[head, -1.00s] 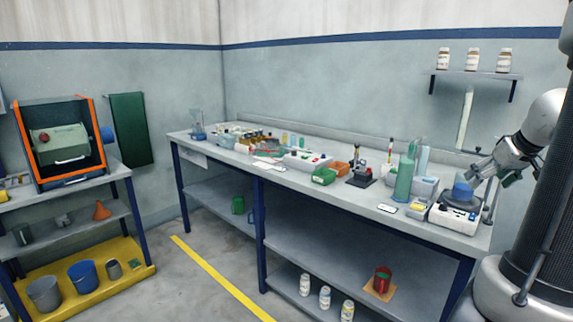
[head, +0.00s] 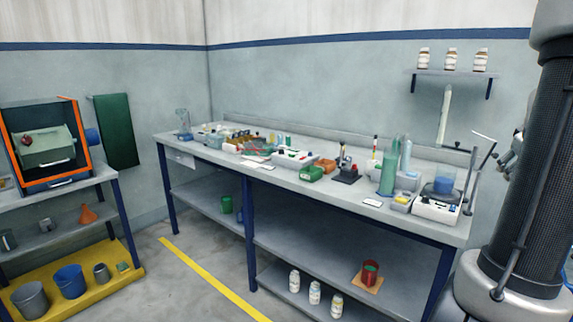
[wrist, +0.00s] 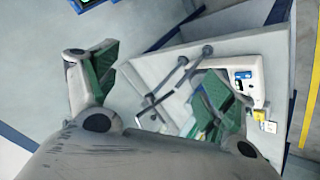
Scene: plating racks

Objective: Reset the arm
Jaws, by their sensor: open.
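My gripper (wrist: 155,95) shows in the wrist view with its two green-padded fingers spread wide and nothing between them. In the head view my column hides most of my arm, and only a small grey part shows at the column's left edge. A blue beaker (head: 444,184) stands on the white hotplate (head: 436,208) at the right end of the bench. The hotplate also shows in the wrist view (wrist: 258,72), beyond the right finger. The gripper is apart from the beaker.
The long bench (head: 330,200) carries bottles, trays and a green cylinder (head: 388,178). Thin metal rods (head: 470,180) stand beside the hotplate. A wall shelf (head: 450,73) holds 3 jars. The floor before the bench is clear.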

